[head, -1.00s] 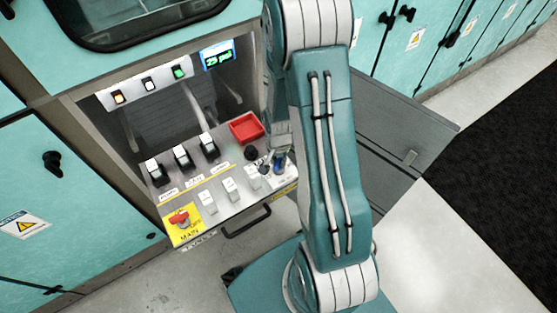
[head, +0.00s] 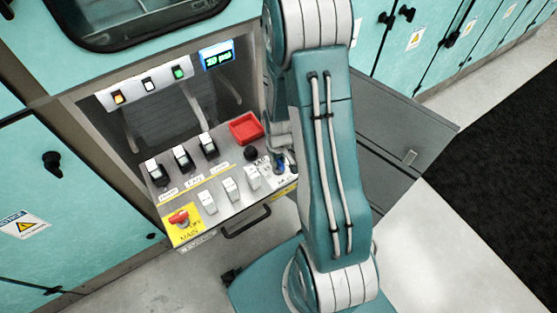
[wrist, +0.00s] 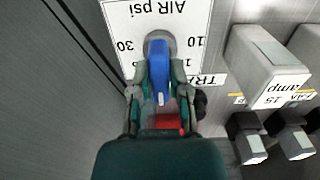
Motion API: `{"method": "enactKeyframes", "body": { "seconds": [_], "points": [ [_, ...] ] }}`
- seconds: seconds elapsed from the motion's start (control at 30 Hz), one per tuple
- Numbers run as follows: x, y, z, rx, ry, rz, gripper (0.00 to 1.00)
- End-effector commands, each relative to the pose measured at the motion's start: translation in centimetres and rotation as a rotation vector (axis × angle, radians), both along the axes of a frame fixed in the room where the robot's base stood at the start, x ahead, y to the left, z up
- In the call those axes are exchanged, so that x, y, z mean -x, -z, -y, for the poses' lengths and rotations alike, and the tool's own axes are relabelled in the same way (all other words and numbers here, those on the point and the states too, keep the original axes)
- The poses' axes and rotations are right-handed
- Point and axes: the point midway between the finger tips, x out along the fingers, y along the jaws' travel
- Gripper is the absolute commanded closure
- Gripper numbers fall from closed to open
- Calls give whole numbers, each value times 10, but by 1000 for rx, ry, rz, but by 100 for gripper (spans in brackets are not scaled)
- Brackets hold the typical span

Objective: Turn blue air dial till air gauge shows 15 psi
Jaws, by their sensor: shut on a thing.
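The blue air dial (wrist: 158,68) sits on a white label marked "AIR psi", which is upside down in the wrist view; the numbers 30 and 10 show to its left and right. My gripper (wrist: 160,92) is shut on the dial, one finger on each side. In the head view the dial (head: 281,164) is a small blue spot at the panel's right end, partly hidden by my gripper. The air gauge (head: 217,55) is a small lit display above the panel; it appears to read 20 psi, though the digits are blurry.
Several black and white switches (head: 182,157) line the panel. A red main switch (head: 179,217) on a yellow plate is at the front left. A handle (head: 246,222) runs along the front edge.

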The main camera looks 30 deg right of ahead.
Motion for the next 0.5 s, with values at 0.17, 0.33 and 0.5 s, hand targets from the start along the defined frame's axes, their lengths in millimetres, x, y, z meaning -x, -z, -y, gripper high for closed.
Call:
{"method": "enactKeyframes", "body": {
  "seconds": [0.17,0.33,0.5],
  "points": [
    [0,1,0,-1,-166,-1,100],
    [0,1,0,-1,-327,-1,100],
    [1,1,0,-1,-479,-2,100]
  ]
}}
